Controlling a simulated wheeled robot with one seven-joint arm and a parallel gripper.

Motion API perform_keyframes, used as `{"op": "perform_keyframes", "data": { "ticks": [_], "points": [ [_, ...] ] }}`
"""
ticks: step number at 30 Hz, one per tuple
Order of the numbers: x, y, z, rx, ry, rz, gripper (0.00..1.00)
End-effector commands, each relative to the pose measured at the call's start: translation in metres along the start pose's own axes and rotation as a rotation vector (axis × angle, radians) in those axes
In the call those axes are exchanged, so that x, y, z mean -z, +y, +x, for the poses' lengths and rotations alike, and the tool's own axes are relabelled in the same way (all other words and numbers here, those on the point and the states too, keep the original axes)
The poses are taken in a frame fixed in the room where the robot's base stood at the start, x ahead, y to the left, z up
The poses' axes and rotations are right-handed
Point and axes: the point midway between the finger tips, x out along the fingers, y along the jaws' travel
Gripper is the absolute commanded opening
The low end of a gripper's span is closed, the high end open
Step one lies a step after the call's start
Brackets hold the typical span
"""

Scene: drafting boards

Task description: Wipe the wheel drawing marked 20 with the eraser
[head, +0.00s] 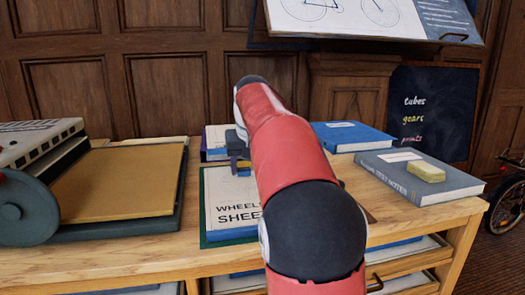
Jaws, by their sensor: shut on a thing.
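My gripper (238,155) points down over the far part of this sheet, partly hidden by my red and black arm. I cannot tell whether the block touches the sheet.
A yellow block (427,171) lies on a grey book (450,187) at right, with a blue book (352,134) behind. A typewriter-like machine (35,150) and a tan board (120,185) fill the left. A raised drawing board (400,22) hangs above, behind the table.

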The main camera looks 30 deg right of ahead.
Motion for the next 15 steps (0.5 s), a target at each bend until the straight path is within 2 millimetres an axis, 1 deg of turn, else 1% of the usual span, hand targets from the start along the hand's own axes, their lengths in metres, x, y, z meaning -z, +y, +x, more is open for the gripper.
{"op": "perform_keyframes", "data": {
  "ticks": [1,9,15],
  "points": [
    [0.003,-0.001,-0.009,0.0,0.0,-0.001,0.34],
    [0.011,-0.003,-0.032,0.001,0.001,-0.002,0.34],
    [0.012,-0.003,-0.038,0.001,0.001,-0.002,0.34]
  ]
}}
